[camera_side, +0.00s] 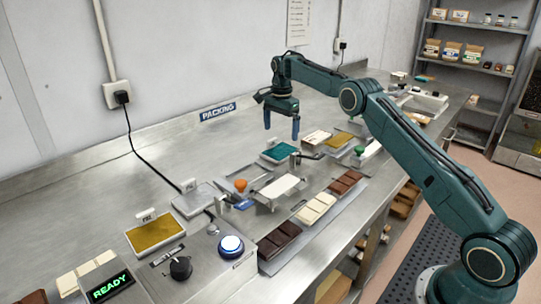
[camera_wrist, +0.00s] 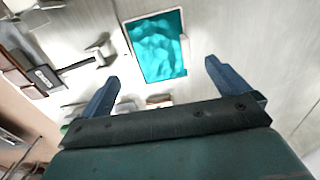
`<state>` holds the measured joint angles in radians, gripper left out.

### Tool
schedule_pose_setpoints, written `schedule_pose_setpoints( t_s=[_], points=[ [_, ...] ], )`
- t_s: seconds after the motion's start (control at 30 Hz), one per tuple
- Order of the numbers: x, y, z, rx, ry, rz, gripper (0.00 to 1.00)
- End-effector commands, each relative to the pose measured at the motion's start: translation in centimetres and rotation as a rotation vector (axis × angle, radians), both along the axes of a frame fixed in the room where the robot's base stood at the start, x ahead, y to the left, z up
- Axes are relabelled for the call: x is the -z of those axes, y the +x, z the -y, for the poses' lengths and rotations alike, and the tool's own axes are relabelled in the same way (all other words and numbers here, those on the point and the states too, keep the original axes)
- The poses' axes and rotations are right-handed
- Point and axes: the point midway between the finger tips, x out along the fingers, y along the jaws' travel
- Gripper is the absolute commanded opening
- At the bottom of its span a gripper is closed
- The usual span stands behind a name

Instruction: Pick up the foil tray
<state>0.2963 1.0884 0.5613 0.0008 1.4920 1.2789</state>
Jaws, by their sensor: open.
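A shallow white-rimmed tray with a crinkled teal, foil-like surface (camera_side: 278,152) lies on the steel bench, below my gripper (camera_side: 281,129). In the wrist view this teal tray (camera_wrist: 158,46) shows ahead of and between the fingers of my gripper (camera_wrist: 161,71). The two blue fingers are apart, empty and pointing down, above the bench and touching nothing. A gold-surfaced tray (camera_side: 155,236) with a small label card lies at the front left. Another gold tray (camera_side: 342,139) lies right of the teal one. I cannot tell from the labels which tray the task names.
Dark, white and milk chocolate bars (camera_side: 314,209) lie along the front strip. A white stand (camera_side: 279,187) and an orange-topped tool (camera_side: 241,186) stand near the middle. A control box (camera_side: 200,262) with a READY display is at front left.

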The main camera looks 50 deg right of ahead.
Motion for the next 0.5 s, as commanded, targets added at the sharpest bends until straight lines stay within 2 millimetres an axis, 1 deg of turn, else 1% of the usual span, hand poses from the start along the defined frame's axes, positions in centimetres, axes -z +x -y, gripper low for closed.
schedule_pose_setpoints(
  t_s=[0.13, 0.4, 0.5],
  points=[
    [1.0, 0.0, 0.0, -0.001, 0.000, -0.001, 1.00],
    [1.5, 0.0, 0.0, -0.001, 0.000, 0.000, 1.00],
    [1.9, 0.0, 0.0, -0.001, 0.000, -0.001, 1.00]
  ],
)
